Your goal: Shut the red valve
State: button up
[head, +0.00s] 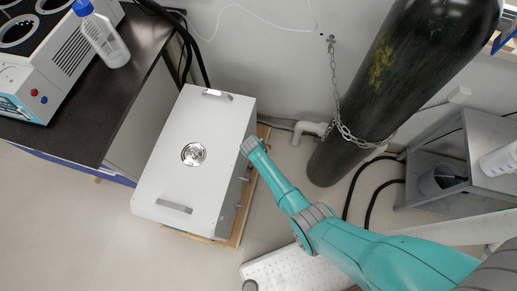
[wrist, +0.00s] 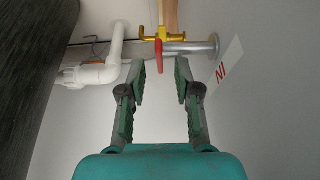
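The red valve handle (wrist: 160,57) shows in the wrist view, on a yellow fitting (wrist: 162,37). It points downward in the picture, roughly in line with the yellow pipe above. My gripper (wrist: 160,72) is open and empty. Its two green-padded fingers stand left and right of the handle's line, with the handle showing in the gap near the tips. I cannot tell whether the handle is inside the grasp or still beyond the tips. In the head view my teal arm reaches down beside a white box (head: 173,125). The gripper and the valve cannot be made out there.
A white plastic pipe (wrist: 100,70) runs left of the fingers, and a metal pipe (wrist: 195,48) and a white sign (wrist: 226,66) are on the right. A chained dark gas cylinder (head: 400,75) stands right of the arm. A dark-topped bench (head: 130,85) stands left.

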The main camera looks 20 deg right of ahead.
jog(key=shift+w+d+f, duration=0.15)
jog(key=shift+w+f, duration=0.05)
jog(key=shift+f, duration=0.5)
grip_shut()
jog(key=shift+w+d+g, duration=0.1)
jog(key=shift+g, duration=0.2)
jog(key=shift+w+f+g+y, duration=0.1)
jog(key=shift+f+g+y, duration=0.05)
jog(key=shift+g+y, duration=0.45)
jog(key=shift+f+g+y, duration=0.3)
jog(key=shift+g+y, duration=0.4)
jog(key=shift+g, duration=0.1)
